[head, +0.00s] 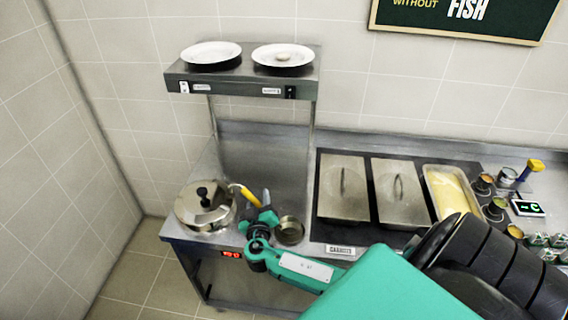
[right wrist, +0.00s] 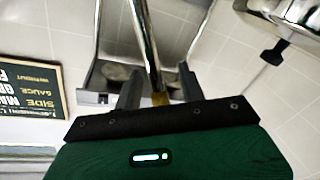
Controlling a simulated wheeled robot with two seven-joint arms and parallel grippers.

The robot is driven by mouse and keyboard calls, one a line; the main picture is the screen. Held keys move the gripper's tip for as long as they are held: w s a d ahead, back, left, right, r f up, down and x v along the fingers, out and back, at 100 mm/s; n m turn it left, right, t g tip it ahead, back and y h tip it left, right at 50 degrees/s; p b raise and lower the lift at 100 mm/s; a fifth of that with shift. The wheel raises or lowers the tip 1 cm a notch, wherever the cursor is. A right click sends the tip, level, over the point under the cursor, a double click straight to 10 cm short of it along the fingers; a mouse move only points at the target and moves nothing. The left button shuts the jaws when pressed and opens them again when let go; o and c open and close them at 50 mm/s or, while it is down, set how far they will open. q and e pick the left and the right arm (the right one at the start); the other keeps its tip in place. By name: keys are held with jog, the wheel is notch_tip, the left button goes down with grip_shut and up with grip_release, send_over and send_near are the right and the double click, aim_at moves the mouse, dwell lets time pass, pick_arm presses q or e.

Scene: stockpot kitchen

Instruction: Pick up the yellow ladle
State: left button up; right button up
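The yellow ladle (head: 243,193) shows as a slanted yellow handle beside the lidded steel stockpot (head: 205,210). Its lower end runs behind my right gripper (head: 260,215), and its bowl is hidden there. In the right wrist view, a shiny metal shaft (right wrist: 146,45) with a small yellowish part at its base runs between the two dark fingers of my right gripper (right wrist: 160,88). The fingers are spread, with a visible gap on both sides of the shaft. My left gripper is not in view.
A small open pot (head: 290,230) stands close to the right of my gripper. A raised shelf (head: 240,82) with two plates stands behind. Two lidded pans (head: 343,188) and a yellow-filled tray (head: 450,190) lie to the right. Bare steel counter lies behind the ladle.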

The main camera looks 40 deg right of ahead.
grip_shut()
jog(key=shift+r, duration=0.1)
